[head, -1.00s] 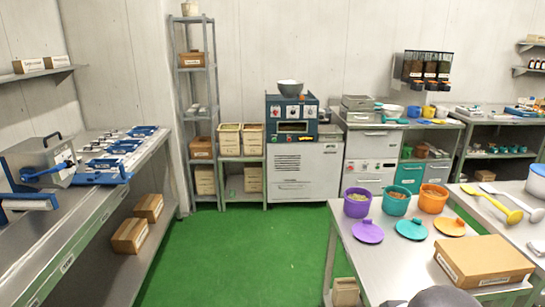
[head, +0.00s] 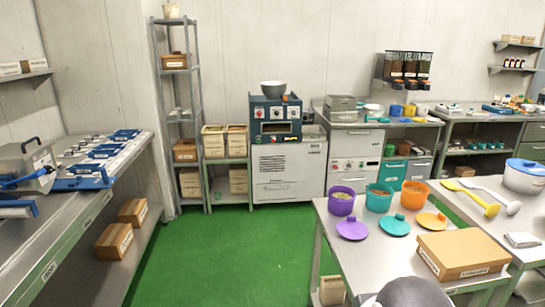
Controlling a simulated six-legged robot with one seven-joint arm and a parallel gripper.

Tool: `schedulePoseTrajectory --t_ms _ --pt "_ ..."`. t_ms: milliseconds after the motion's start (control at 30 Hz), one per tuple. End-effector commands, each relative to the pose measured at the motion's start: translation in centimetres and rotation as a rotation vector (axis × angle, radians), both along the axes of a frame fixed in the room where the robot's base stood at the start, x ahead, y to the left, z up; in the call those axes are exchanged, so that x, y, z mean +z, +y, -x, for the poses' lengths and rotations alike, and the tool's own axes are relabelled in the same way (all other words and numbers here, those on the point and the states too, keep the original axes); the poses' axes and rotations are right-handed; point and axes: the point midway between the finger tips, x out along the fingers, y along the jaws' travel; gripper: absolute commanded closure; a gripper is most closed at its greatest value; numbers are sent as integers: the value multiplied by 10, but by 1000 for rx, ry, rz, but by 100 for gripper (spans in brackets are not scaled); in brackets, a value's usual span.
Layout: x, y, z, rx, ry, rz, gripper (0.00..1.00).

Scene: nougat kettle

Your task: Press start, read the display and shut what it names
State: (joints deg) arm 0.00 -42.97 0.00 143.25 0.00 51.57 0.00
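A teal machine (head: 259,127) with dials, a dark window and small controls stands against the back wall. A small yellow mark shows low on its front; any writing there is too small to read. On the right-hand table, a purple pot (head: 341,205), a teal pot (head: 378,201) and an orange pot (head: 415,197) stand open. The purple lid (head: 352,229), teal lid (head: 394,226) and orange lid (head: 432,222) lie flat in front of them.
A cardboard box (head: 465,254) lies on the same table (head: 345,255). A blue-lidded white pot (head: 524,176) and ladles (head: 480,203) are farther right. A long bench (head: 60,245) runs along the left. The green floor (head: 205,255) between is clear.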

Motion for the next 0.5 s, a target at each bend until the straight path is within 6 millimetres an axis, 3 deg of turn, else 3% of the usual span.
schedulePoseTrajectory --t_ms 33,100,133,500 --pt "0 0 0 0 0 0 85" --pt "0 0 0 0 0 0 99" --pt "0 0 0 0 0 0 100" --pt "0 0 0 0 0 0 100"
